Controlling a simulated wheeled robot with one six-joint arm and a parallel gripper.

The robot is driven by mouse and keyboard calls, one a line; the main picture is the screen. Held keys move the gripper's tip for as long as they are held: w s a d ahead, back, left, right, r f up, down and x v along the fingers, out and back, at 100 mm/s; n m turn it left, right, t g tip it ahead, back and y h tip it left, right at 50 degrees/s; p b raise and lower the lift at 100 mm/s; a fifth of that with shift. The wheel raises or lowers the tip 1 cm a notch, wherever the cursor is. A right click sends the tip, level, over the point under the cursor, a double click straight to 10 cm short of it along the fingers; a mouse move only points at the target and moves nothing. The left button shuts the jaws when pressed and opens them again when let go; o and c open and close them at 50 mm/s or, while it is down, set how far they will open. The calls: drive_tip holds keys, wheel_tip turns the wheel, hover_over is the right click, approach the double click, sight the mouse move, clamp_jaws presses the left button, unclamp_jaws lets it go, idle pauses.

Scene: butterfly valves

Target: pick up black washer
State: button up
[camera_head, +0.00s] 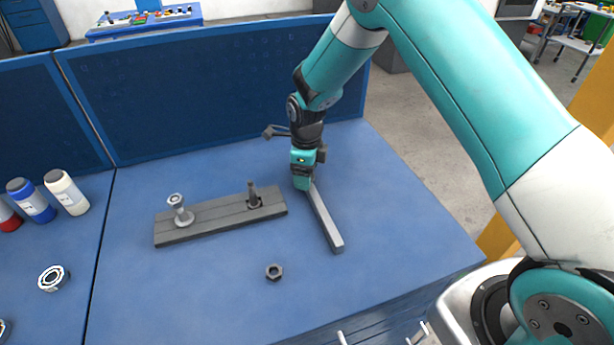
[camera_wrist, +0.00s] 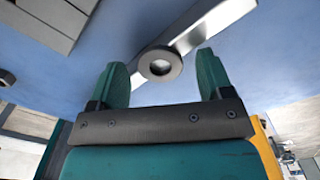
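The black washer (camera_wrist: 176,66) shows in the wrist view as a dark grey ring with a round hole. It appears to lie on the grey bar (camera_wrist: 208,28), near its end. In the head view the washer is hidden behind my gripper (camera_head: 303,183), which points down over the far end of that bar (camera_head: 326,220). In the wrist view the two green fingers of my gripper (camera_wrist: 162,66) are apart, one on each side of the washer. I see a gap between the ring and each finger.
A grey slatted block (camera_head: 225,218) stands left of my gripper, with a valve-like part (camera_head: 179,208) and an upright bolt (camera_head: 252,196) on it. A dark nut (camera_head: 274,271) lies nearer the front. Bottles (camera_head: 66,192) stand at far left. The table's front right is clear.

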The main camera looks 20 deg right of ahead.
drive_tip(key=c, duration=0.9)
drive_tip(key=shift+o, duration=0.2)
drive_tip(key=shift+r, duration=0.1)
